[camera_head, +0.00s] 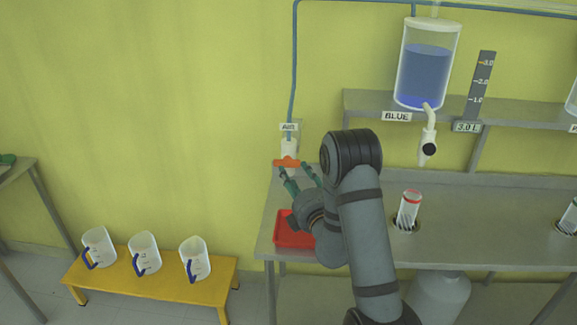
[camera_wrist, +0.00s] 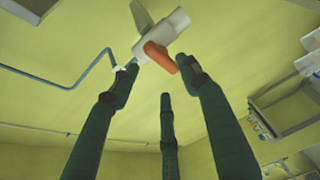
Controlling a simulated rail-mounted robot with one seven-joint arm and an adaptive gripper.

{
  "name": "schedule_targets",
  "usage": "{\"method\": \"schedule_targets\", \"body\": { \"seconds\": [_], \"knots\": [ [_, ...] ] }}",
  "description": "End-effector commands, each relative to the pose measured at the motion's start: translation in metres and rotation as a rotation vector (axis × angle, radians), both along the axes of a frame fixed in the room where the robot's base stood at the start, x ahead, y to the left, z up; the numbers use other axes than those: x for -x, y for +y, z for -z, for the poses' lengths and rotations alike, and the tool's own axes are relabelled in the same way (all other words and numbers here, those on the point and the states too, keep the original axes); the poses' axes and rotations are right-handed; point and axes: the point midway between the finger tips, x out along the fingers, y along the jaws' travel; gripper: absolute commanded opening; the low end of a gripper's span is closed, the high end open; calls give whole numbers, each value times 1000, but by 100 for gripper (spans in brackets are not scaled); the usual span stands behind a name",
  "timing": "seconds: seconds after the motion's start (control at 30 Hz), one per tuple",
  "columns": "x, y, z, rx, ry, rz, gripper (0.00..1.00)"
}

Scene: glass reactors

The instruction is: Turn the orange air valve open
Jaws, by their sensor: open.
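The orange air valve handle (camera_head: 287,162) sits on a white valve body (camera_head: 289,148) under the AIR label on the wall. In the head view the handle lies roughly crosswise. In the wrist view the orange handle (camera_wrist: 160,57) extends from the white body (camera_wrist: 163,34). My gripper (camera_head: 297,172) is just below the handle, with its green fingers pointing up toward it. In the wrist view my gripper (camera_wrist: 158,82) shows three fingers spread apart, open and empty. The handle appears just beyond the fingertips. Whether any finger touches it I cannot tell.
A red tray (camera_head: 290,238) lies on the grey bench under my gripper. A blue tank (camera_head: 425,70) stands on the shelf at right, above a red-rimmed glass vessel (camera_head: 410,208). White jugs stand on a yellow stool (camera_head: 160,289) at left. A blue pipe (camera_head: 294,60) runs up from the valve.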

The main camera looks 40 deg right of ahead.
Motion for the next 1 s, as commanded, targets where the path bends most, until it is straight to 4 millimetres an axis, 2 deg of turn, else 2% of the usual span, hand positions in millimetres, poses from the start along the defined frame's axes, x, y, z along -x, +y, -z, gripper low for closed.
{"method": "schedule_targets", "body": {
  "seconds": [0.2, 0.4, 0.8, 1.0],
  "knots": [
    [-35, -14, -4, 1, 0, -1, 46],
    [-55, -22, -1, 1, 2, -1, 46],
    [-60, -25, 1, 1, 1, 0, 46],
    [-60, -25, 1, 1, 1, 0, 34]
  ]
}}
